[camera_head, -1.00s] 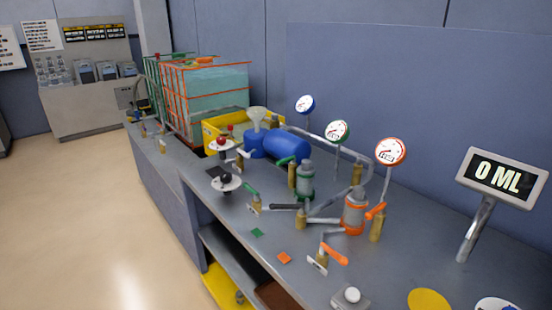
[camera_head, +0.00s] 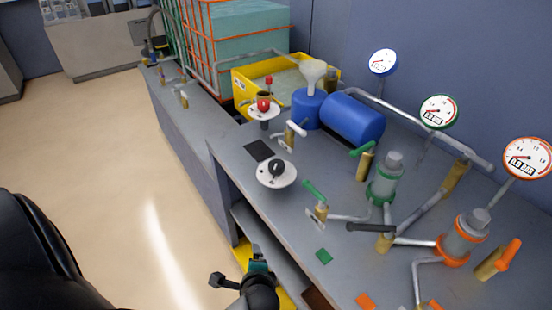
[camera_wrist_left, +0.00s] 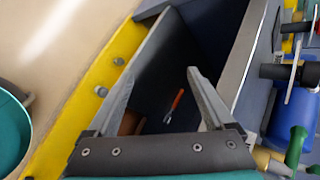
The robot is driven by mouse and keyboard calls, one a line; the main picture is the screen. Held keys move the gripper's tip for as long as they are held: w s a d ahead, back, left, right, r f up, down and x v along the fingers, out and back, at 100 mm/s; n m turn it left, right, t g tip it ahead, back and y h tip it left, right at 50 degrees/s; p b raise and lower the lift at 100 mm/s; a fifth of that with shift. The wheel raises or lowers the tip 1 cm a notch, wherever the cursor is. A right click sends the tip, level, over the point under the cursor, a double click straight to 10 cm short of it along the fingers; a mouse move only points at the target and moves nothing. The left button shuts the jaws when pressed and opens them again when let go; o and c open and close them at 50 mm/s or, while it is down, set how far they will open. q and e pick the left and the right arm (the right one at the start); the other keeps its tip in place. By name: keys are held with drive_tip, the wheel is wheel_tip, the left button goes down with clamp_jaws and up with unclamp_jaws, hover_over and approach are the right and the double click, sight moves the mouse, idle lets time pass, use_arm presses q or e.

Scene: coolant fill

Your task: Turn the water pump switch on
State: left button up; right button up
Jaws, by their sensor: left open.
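A black rotary knob (camera_head: 277,169) sits on a round white plate on a short post near the table's front edge. Behind it, a red knob (camera_head: 264,102) sits on a similar white plate. No readable label tells which is the water pump switch. My left gripper (camera_head: 257,262) is low in front of the table edge in the head view, nearer than the black knob and below it, not touching it. In the left wrist view its two fingers (camera_wrist_left: 160,92) are spread and empty, over the open shelf below the tabletop. My right gripper does not show.
Green-handled (camera_head: 314,192) and white-handled (camera_head: 297,128) valves, pipes and a blue tank (camera_head: 352,118) crowd the tabletop. Gauges stand behind. A yellow tray (camera_head: 245,92) lies at the back. A red-handled tool (camera_wrist_left: 174,103) lies on the shelf. The floor at left is clear.

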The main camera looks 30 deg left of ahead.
use_arm(q)
drive_tip(key=w+a+r+m+t+y, duration=0.2)
drive_tip(key=w+r+m+t+y, duration=0.15)
drive_tip(key=w+r+m, duration=0.35)
drive_tip(key=m+t, duration=0.5)
drive_tip(key=m, duration=0.4)
approach(276, 168)
drive_tip(key=shift+s+d+f+g, duration=0.1)
drive_tip(key=shift+s+f+g, duration=0.15)
drive_tip(key=shift+s+f, duration=0.3)
drive_tip(key=shift+w+d+r+m, duration=0.15)
drive_tip(key=shift+w+r+m, duration=0.1)
drive_tip(key=shift+m, duration=0.05)
drive_tip(key=shift+w, duration=0.2)
drive_tip(key=x, duration=0.5)
drive_tip(key=b+x, duration=0.1)
drive_tip(key=x, duration=0.4)
drive_tip(key=b+x, duration=0.1)
drive_tip(key=x, duration=0.4)
drive_tip(key=shift+r, duration=0.45)
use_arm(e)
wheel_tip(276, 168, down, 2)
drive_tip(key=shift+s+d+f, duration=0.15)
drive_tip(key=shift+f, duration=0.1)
use_arm(q)
drive_tip(key=shift+c, duration=0.3)
drive_tip(key=c, duration=1.3)
drive_tip(key=shift+m, duration=0.3)
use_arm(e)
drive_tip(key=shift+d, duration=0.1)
